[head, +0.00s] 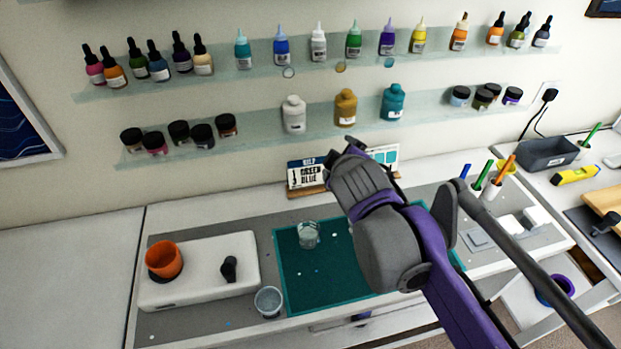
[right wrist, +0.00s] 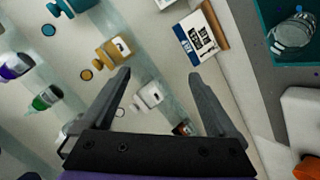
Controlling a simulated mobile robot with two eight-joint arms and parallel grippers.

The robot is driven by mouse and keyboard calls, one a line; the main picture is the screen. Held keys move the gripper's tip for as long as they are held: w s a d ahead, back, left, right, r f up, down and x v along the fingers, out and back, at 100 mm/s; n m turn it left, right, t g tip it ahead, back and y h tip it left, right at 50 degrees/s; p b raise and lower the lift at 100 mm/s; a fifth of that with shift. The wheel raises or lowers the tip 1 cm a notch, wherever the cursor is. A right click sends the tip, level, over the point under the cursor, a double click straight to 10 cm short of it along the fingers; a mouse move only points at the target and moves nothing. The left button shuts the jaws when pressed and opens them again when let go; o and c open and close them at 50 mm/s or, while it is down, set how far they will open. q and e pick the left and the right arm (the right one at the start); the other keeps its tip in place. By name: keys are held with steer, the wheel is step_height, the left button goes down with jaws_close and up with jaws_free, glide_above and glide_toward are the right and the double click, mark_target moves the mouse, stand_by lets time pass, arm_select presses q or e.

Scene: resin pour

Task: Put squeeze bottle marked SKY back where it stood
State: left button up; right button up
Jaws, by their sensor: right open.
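Several squeeze bottles stand upright in a row on the upper shelf. Among them are a light teal bottle (head: 243,52), a blue bottle (head: 281,50) and a white bottle (head: 318,45). Their labels are too small to read, so I cannot tell which is marked SKY. My right gripper (head: 348,146) is raised in front of the wall, below the lower shelf. In the right wrist view its two fingers (right wrist: 160,78) are spread with nothing held; a white bottle (right wrist: 150,96) shows beyond them, apart. My left gripper is not in view.
Larger white (head: 293,116), mustard (head: 345,108) and teal (head: 393,103) bottles stand on the lower shelf (head: 250,128) with jars. A card sign (head: 306,172) leans behind the teal mat (head: 300,290). A clear cup (head: 308,235) stands on the mat. The left counter is clear.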

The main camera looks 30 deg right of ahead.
steer(key=s+a+f+m+g+y, duration=0.1)
steer(key=s+a+f+m, duration=0.1)
steer(key=s+a+f, duration=0.2)
steer(key=s+a+f+m+g+y, duration=0.2)
steer(key=s+a+f, duration=0.3)
steer(key=f, duration=0.5)
steer(key=s+a+f+m+g+y, duration=0.1)
steer(key=s+a+f+g+y, duration=0.1)
steer(key=s+a+f, duration=0.2)
steer(key=shift+s+a+f+m, duration=0.2)
steer(key=shift+a+f, duration=0.3)
steer(key=shift+f, duration=0.25)
steer(key=shift+s+a+f+m, duration=0.2)
steer(key=shift+a+f, duration=0.3)
steer(key=shift+f, duration=0.25)
steer(key=shift+w, duration=0.1)
